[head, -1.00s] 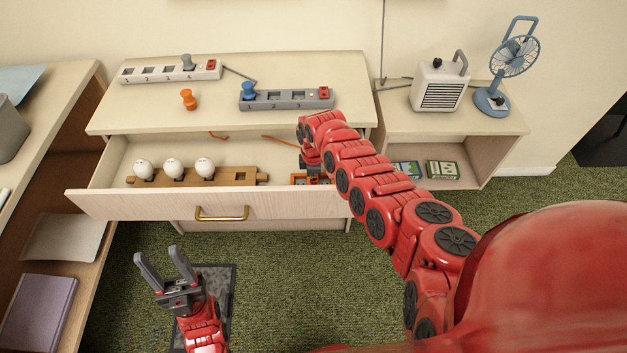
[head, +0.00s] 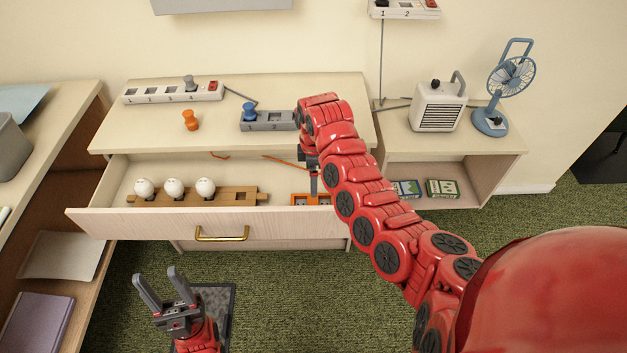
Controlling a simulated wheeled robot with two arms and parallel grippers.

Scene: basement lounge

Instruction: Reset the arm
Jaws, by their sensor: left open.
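My left gripper (head: 161,278) is at the lower left, in front of the drawer and above the floor. Its two grey fingers point up and stand apart, with nothing between them. My right arm reaches from the lower right to the cabinet, and its dark right gripper (head: 313,185) points down over the right part of the open drawer (head: 140,220). A grey finger shows just above an orange tray-like item (head: 300,200). The arm hides much of that gripper, so I cannot tell its jaw state or whether it touches the item.
The drawer also holds a wooden strip (head: 232,197) with several white bulbs. On top are a white power strip (head: 150,95), an orange plug (head: 190,120) and a grey strip (head: 275,122) with a blue plug. A heater (head: 438,107) and fan (head: 495,120) stand right.

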